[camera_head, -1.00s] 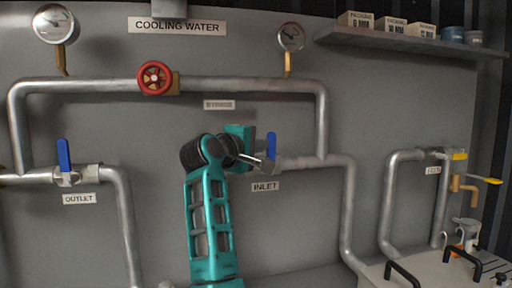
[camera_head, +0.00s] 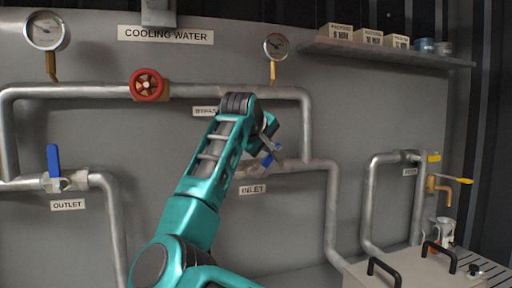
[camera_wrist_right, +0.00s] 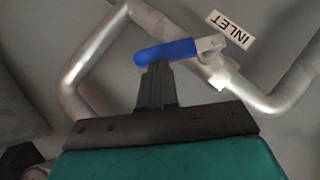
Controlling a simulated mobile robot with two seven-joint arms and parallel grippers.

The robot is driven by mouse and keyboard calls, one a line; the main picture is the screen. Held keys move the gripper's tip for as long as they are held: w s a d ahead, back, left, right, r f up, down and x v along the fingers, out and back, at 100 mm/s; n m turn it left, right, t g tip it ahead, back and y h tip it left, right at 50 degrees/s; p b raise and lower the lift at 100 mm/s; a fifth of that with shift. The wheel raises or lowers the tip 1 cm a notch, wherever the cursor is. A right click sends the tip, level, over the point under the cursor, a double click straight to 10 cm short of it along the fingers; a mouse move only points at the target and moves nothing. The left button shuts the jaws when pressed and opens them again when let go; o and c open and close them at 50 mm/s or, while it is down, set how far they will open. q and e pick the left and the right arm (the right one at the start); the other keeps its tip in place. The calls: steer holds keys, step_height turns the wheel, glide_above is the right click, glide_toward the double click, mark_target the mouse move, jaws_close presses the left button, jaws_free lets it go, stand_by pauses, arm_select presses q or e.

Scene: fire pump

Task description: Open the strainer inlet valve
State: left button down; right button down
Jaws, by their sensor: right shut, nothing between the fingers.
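The inlet valve's blue lever (camera_head: 268,160) is partly hidden behind my right gripper (camera_head: 272,138) in the head view. The right wrist view shows the blue lever (camera_wrist_right: 168,51) clearly, slanted to its pipe, neither in line with it nor square across. My right gripper (camera_wrist_right: 156,78) is shut and empty. Its fingertips lie against or just in front of the lever near its free end; I cannot tell if they touch. The INLET label (camera_head: 252,189) is below the valve in the head view. My left gripper is not in view.
To the left, the outlet valve has an upright blue lever (camera_head: 54,160). A red handwheel (camera_head: 146,85) sits on the upper bypass pipe. Gauges (camera_head: 45,31) hang above. A shelf (camera_head: 385,50) with boxes is at upper right. A bench lid with black handles (camera_head: 384,271) stands at lower right.

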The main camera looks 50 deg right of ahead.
steer(key=s+d+f+m+y, duration=0.1)
steer(key=d+f+t+y+b, duration=0.1)
steer(key=d, duration=0.1)
steer(key=s+d+f+m+y, duration=0.1)
steer(key=d+f+y, duration=0.1)
steer(key=shift+s+m+b, duration=0.3)
stand_by(0.4)
steer(key=shift+s+f, duration=0.1)
steer(key=shift+f, duration=0.05)
stand_by(0.4)
